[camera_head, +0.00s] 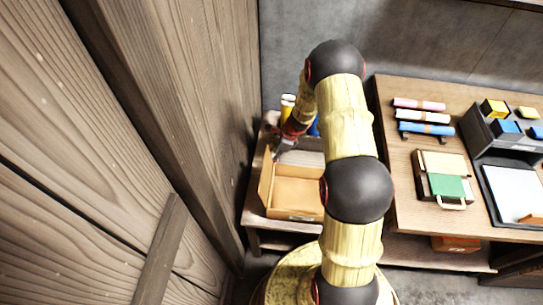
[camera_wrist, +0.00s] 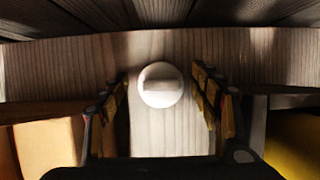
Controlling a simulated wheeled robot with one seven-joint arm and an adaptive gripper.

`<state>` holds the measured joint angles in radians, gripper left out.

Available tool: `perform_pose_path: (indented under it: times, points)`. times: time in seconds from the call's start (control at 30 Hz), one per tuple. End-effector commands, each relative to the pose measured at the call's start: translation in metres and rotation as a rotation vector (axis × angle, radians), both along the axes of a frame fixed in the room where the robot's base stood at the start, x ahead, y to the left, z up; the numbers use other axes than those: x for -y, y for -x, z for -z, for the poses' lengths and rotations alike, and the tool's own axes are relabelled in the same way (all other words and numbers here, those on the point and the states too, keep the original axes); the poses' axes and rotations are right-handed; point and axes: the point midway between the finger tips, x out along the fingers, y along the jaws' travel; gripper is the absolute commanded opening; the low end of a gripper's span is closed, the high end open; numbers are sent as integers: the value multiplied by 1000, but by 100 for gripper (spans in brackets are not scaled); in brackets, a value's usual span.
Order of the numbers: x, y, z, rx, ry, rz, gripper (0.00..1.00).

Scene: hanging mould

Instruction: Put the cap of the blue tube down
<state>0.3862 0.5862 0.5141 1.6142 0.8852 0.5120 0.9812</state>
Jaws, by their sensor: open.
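A round white cap (camera_wrist: 160,85) with a raised bar across it shows in the wrist view, over the pale wood of a small table. It appears to rest on that wood. My gripper (camera_wrist: 161,73) is open, with one finger on each side of the cap and a gap on both sides. In the head view my gripper (camera_head: 283,146) is low over the small table, at the back of the open box; the cap cannot be made out there. A blue tube (camera_head: 427,129) lies in front of a white and a pink one on the right-hand table.
The open cardboard box (camera_head: 296,192) stands on the small table (camera_head: 252,209) close to my gripper. A yellow-and-white object (camera_head: 287,105) stands behind it. A blue item is partly hidden by my arm. A wooden wall (camera_head: 150,120) is close on the left.

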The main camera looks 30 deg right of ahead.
Motion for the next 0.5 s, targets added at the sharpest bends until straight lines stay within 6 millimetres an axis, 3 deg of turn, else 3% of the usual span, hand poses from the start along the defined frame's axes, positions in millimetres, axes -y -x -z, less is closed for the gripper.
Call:
perform_pose_path:
  times: [0.23, 0.5]
  points:
    - [0, 0, -11, 1, 1, -1, 63]
    - [16, 10, -61, 1, 0, 3, 63]
